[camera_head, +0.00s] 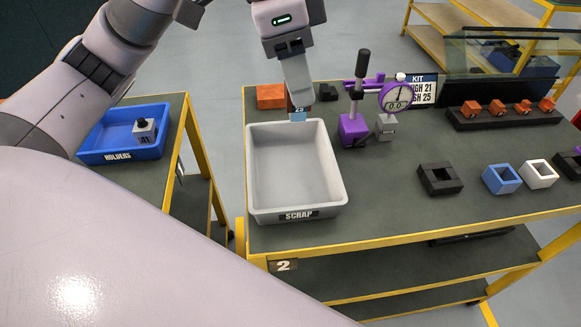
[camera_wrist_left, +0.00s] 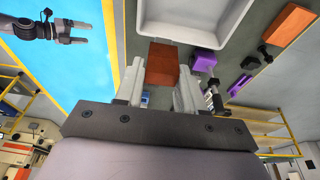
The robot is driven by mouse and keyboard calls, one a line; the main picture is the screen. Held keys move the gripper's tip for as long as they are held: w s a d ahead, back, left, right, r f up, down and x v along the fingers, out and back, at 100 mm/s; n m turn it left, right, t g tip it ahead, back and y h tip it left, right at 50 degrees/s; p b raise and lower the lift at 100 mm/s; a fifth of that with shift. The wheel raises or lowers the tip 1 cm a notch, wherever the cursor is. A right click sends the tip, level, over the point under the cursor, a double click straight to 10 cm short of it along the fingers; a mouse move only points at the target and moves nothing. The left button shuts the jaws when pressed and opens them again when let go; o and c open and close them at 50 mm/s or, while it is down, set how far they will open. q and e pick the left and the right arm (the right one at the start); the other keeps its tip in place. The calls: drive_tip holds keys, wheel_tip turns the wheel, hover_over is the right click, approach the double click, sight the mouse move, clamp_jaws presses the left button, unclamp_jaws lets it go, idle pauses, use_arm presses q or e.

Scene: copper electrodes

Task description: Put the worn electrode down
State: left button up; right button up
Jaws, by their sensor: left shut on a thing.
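My left gripper (camera_head: 298,106) hangs from the top, its fingertips just above the back rim of the grey scrap bin (camera_head: 338,185). In the left wrist view the fingers (camera_wrist_left: 160,85) are a little apart.
The scrap bin is empty. An orange block (camera_head: 270,96) shows behind it. A purple gauge stand (camera_head: 353,131) stands right of the bin. A rack (camera_head: 500,122) of copper electrodes and several square frames lie farther right. A blue holders tray (camera_head: 115,157) stands on the left table.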

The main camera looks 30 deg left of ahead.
use_arm(q)
drive_tip(key=s+a+b+x, duration=0.1)
drive_tip(key=x, duration=0.5)
drive_tip(key=a+b+x, duration=0.1)
drive_tip(key=x, duration=0.5)
drive_tip(key=s+a+f+b+x, duration=0.1)
drive_tip(key=x, duration=0.5)
drive_tip(key=shift+s+a+f, duration=0.15)
drive_tip(key=shift+s+f, duration=0.1)
drive_tip(key=shift+s, duration=0.1)
drive_tip(key=shift+f, duration=0.35)
drive_tip(key=shift+f, duration=0.1)
drive_tip(key=o, duration=1.1)
drive_tip(key=shift+c, duration=0.2)
drive_tip(key=p+v, duration=0.1)
drive_tip(key=v, duration=1.1)
